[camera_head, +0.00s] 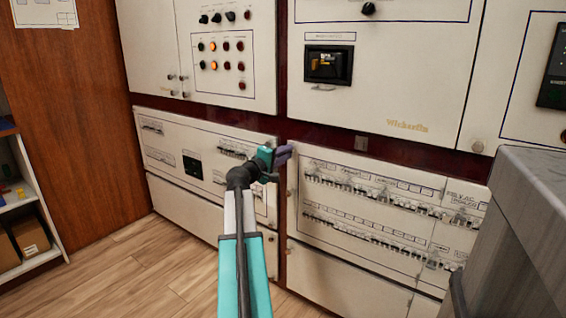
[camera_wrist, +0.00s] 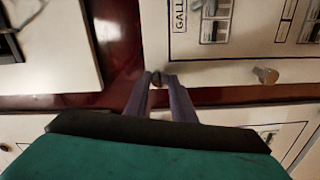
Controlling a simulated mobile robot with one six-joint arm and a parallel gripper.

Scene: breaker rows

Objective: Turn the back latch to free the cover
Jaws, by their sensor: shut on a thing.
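My gripper (camera_head: 284,154) is at the upper left corner of the breaker panel cover (camera_head: 345,248), in front of the dark red strip between two panels. In the wrist view my gripper (camera_wrist: 157,80) has its two purple fingers closed around a small dark latch (camera_wrist: 156,74) at the edge of the cover (camera_wrist: 210,70). How far this latch is turned cannot be told. A second, metal latch (camera_wrist: 266,75) sits farther along the same edge, apart from the fingers. The head view hides the held latch behind my gripper.
Rows of breakers (camera_head: 370,190) fill the right panel. A panel with meters (camera_head: 165,150) is at left and control panels with knobs and lamps (camera_head: 225,50) are above. A grey box-like body (camera_head: 530,200) stands close at right. A shelf (camera_head: 35,220) is far left; wooden floor (camera_head: 140,275) is clear.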

